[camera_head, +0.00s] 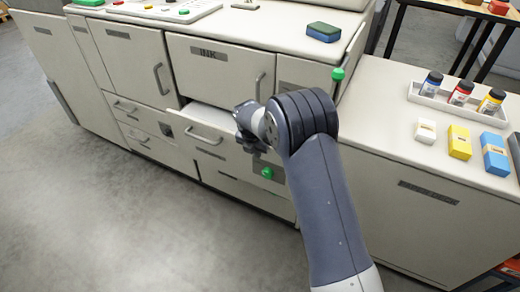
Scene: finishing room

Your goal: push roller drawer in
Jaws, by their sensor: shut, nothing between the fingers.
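A pale drawer (196,151) below the door marked INK stands partly out of the grey machine. Its white inside (215,116) shows along the top, and a curved metal handle (205,138) is on its front. I cannot read a label that names it as the roller drawer. My gripper (243,121) is at the right part of this drawer, shut and empty. My wrist and arm hide that end of the drawer, and I cannot tell whether the fingers touch it.
The ink door (212,68) above is closed. Green knobs (338,74) stick out at the right. A blue and green sponge (323,32) lies on the machine top. A side counter (385,115) holds a bottle tray (447,104) and small boxes. The floor (110,210) at left is clear.

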